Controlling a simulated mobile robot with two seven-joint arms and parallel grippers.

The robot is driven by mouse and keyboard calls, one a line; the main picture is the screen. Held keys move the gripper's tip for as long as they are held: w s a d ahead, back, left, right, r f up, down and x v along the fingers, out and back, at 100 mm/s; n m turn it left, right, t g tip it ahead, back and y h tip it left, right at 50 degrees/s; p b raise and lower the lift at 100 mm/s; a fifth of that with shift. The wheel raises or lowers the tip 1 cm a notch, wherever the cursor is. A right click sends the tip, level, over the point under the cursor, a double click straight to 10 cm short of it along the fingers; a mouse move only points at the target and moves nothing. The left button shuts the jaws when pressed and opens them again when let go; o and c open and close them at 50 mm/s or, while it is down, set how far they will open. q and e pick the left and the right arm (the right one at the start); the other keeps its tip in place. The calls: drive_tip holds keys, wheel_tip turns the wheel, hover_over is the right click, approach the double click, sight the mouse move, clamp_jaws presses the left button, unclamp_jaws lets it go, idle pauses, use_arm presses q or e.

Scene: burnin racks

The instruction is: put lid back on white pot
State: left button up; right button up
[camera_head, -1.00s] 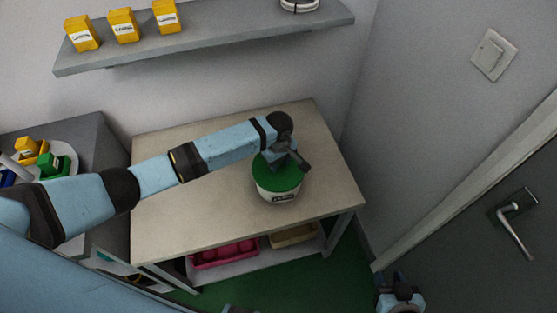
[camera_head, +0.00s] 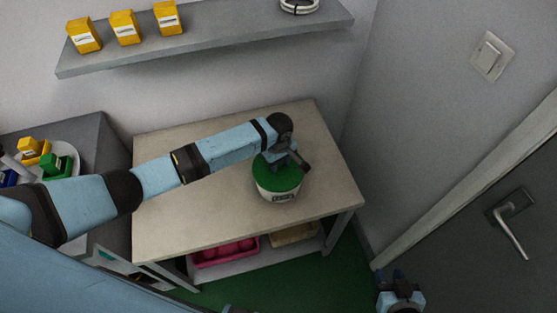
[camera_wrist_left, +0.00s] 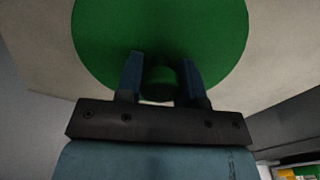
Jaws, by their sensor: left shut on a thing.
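The green lid (camera_head: 268,180) lies over the top of the white pot (camera_head: 277,194), which stands on the table. I see no clear gap between lid and pot, but cannot tell whether the lid is fully seated. My left gripper (camera_head: 289,163) is above the lid, shut on its knob. The left wrist view shows the green lid (camera_wrist_left: 160,30) and its knob between the two fingers of the left gripper (camera_wrist_left: 161,72); the lid hides the pot there. My right gripper (camera_head: 393,283) is at the bottom edge by the door, its jaws unclear.
The beige table (camera_head: 190,225) is clear left of the pot. A red bin (camera_head: 225,252) and a tan bin (camera_head: 295,235) sit on its lower shelf. A wall shelf (camera_head: 210,45) with yellow boxes (camera_head: 125,27) hangs above. A grey door (camera_head: 490,255) is at right.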

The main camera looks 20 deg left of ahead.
idle(0.3)
use_arm(q)
drive_tip(key=o, duration=1.5)
drive_tip(key=shift+r, duration=0.1)
wheel_tip(320, 180, up, 2)
drive_tip(key=p, duration=0.3)
drive_tip(key=shift+r, duration=0.25)
drive_tip(key=shift+r+p, duration=0.9)
drive_tip(key=shift+r, duration=1.25)
clamp_jaws()
